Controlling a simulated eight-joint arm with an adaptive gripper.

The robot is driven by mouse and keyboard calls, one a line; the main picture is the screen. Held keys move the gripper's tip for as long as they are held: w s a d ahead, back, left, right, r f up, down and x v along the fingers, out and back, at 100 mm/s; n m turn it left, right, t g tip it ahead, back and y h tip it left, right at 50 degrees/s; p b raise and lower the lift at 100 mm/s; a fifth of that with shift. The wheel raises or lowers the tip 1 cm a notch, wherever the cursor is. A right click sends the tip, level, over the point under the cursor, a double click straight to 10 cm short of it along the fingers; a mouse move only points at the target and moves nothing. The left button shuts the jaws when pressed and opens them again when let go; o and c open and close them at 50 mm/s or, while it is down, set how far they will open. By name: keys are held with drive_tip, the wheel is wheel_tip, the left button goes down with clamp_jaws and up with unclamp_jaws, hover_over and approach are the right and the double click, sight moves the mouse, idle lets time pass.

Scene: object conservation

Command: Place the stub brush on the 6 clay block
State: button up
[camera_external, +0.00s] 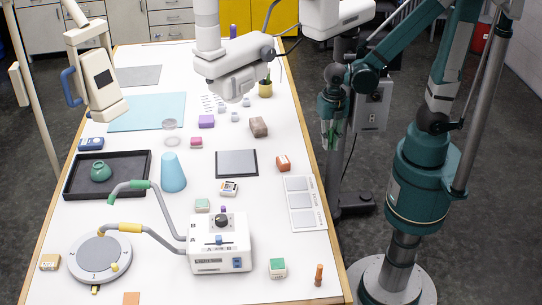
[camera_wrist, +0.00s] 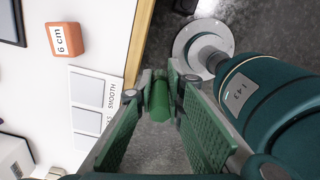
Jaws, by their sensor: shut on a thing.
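The 6 clay block (camera_external: 283,163) is a small orange-red block near the table's right edge. In the wrist view the two green pads are shut on a short green cylinder (camera_wrist: 158,101), apart from the block. This may be the stub brush, but no bristles show. Much of the cylinder is hidden by the fingers.
A pale panel with grey squares (camera_external: 301,204) lies in front of the block, and a dark square plate (camera_external: 236,163) lies to its left. A brown cylinder (camera_external: 318,275) stands at the front right. A white control box (camera_external: 220,243) stands front centre.

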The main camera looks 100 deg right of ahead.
drive_tip(key=shift+w, duration=0.15)
hover_over(283, 159)
drive_tip(key=s, duration=0.1)
drive_tip(key=shift+a+p, duration=0.15)
drive_tip(key=shift+p, duration=0.15)
idle(0.4)
drive_tip(key=shift+w, duration=0.1)
drive_tip(key=shift+w, duration=0.25)
drive_tip(key=shift+w+f, duration=0.15)
drive_tip(key=shift+f, duration=1.6)
drive_tip(key=shift+f, duration=0.25)
drive_tip(key=o, duration=0.9)
drive_tip(key=shift+r, duration=0.1)
